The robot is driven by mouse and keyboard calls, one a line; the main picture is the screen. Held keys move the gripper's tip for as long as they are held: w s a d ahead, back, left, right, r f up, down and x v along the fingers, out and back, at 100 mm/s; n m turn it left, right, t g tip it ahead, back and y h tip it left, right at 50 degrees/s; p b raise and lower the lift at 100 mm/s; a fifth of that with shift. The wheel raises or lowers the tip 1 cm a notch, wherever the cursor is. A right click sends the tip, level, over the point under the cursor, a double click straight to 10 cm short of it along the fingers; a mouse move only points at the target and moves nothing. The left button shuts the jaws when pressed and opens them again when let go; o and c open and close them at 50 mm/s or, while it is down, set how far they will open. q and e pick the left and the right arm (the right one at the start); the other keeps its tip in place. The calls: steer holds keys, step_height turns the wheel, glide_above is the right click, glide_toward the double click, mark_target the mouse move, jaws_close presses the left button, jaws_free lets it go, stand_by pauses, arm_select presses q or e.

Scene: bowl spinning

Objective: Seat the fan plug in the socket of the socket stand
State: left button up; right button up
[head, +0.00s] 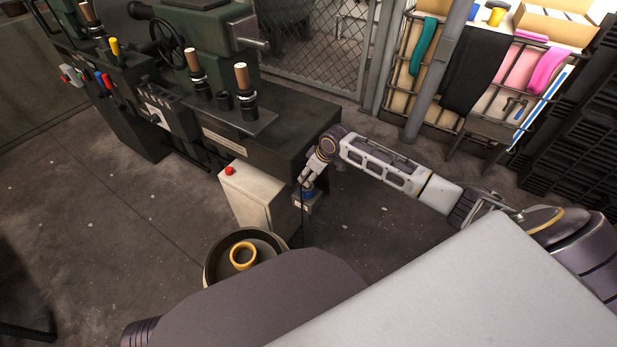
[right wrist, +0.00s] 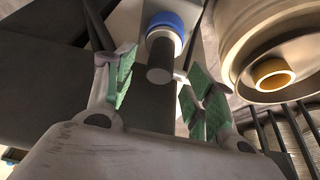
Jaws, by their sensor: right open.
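In the right wrist view the fan plug, a dark cylinder (right wrist: 160,62) beside a blue and white collar (right wrist: 165,22), points towards the camera between my fingers. In the head view a small blue part (head: 308,194) shows at the top of the small grey socket stand (head: 303,206), right of the white box. My right gripper (head: 307,181) is just above it, pointing down. In the wrist view its green-padded fingers (right wrist: 160,92) are spread on both sides of the cylinder, apart from it. I cannot tell how deep the plug sits in the socket. My left gripper is out of view.
A white box (head: 247,198) with a red button stands left of the socket stand. A dark round bowl (head: 212,268) with a yellow ring (head: 243,256) is in front of it. A dark lathe (head: 270,137) stands behind. A rack (head: 480,75) is at the back right.

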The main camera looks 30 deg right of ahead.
steer(key=v, duration=0.8)
stand_by(1.0)
